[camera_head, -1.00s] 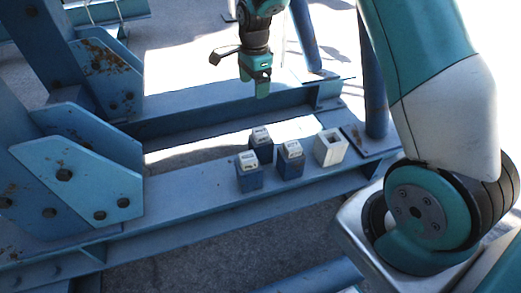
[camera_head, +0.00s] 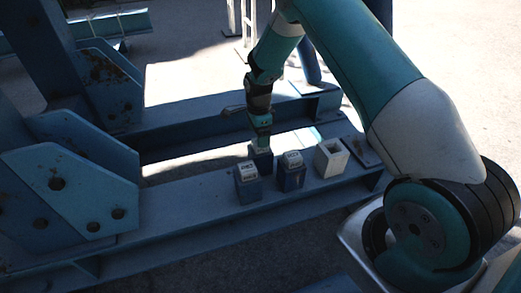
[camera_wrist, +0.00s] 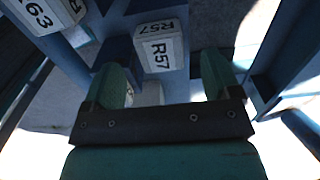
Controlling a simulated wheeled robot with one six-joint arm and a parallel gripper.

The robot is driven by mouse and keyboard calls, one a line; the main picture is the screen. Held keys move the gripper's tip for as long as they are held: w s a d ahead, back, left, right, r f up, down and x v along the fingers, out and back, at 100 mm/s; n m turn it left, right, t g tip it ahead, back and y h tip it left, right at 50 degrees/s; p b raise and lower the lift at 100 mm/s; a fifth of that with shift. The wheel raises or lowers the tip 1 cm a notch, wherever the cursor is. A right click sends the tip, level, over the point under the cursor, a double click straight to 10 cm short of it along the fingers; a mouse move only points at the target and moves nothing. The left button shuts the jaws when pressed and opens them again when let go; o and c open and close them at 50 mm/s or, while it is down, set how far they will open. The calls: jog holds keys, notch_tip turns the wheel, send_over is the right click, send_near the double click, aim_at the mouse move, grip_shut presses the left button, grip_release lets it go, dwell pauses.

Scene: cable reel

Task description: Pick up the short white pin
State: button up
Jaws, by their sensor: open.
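Three blue square holders with white labelled tops stand on the blue beam: front left (camera_head: 248,182), front middle (camera_head: 291,171) and rear (camera_head: 262,160). The white tops look like short white pins seated in the holders; I cannot tell which one is meant. My gripper (camera_head: 261,144) points down just over the rear one and partly hides it. In the wrist view, the fingers of my gripper (camera_wrist: 165,78) are spread apart. A white pin marked R57 (camera_wrist: 160,50) shows ahead of the gap between them, and I see no contact. Another labelled white top (camera_wrist: 42,12) is at the upper left.
A hollow white square box (camera_head: 331,157) stands on the beam (camera_head: 190,205) right of the holders. Blue bolted plates (camera_head: 70,190) rise at the left. A second beam (camera_head: 200,125) runs behind. The beam is bare left of the holders.

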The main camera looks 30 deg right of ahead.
jog(key=f, duration=0.4)
jog(key=shift+d+f, duration=0.1)
jog(key=shift+d, duration=0.15)
jog(key=c, duration=1.3)
notch_tip(320, 180, up, 20)
jog(key=p, duration=0.2)
